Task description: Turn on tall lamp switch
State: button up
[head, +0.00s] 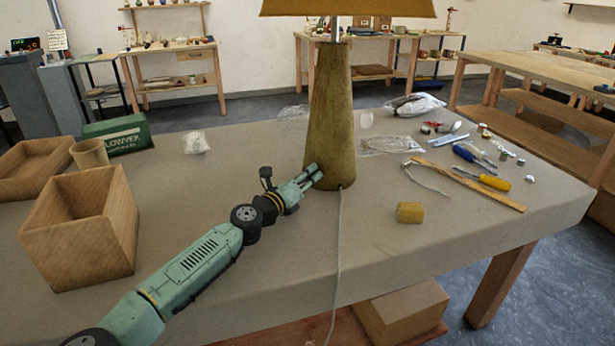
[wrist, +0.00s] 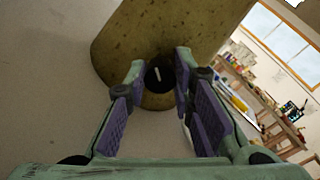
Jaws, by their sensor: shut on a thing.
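The tall lamp (head: 331,110) has a mottled yellow-brown tapered base and stands upright on the table. Its orange-brown shade (head: 350,8) is cut off by the top edge. My gripper (head: 315,174) is at the lower left front of the base. In the wrist view, the switch (wrist: 158,76) is a round black knob with a white mark, low on the lamp base (wrist: 165,35). My gripper (wrist: 160,72) has a purple-padded finger on each side of the knob and is shut on it. In the head view the fingers hide the knob.
A grey cord (head: 339,240) runs from the lamp over the table's front edge. A yellow block (head: 410,212), a wooden strip (head: 480,190) and screwdrivers (head: 495,183) lie to the right. An open wooden box (head: 80,240) stands at the left.

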jog(key=shift+f+b, duration=0.1)
jog(key=shift+b, duration=0.2)
grip_shut()
jog(key=m+b, duration=0.3)
jog(key=shift+f+m+b, duration=0.15)
jog(key=shift+m+b, duration=0.15)
jog(key=shift+m, duration=0.1)
jog(key=m+b, duration=1.1)
jog(key=b, duration=0.1)
jog(key=shift+b, duration=0.3)
jog(key=m+b, duration=0.2)
jog(key=b, duration=0.1)
jog(key=shift+m, duration=0.3)
jog(key=shift+r, duration=0.25)
jog(key=o, duration=1)
grip_release()
jog(key=shift+c, duration=0.2)
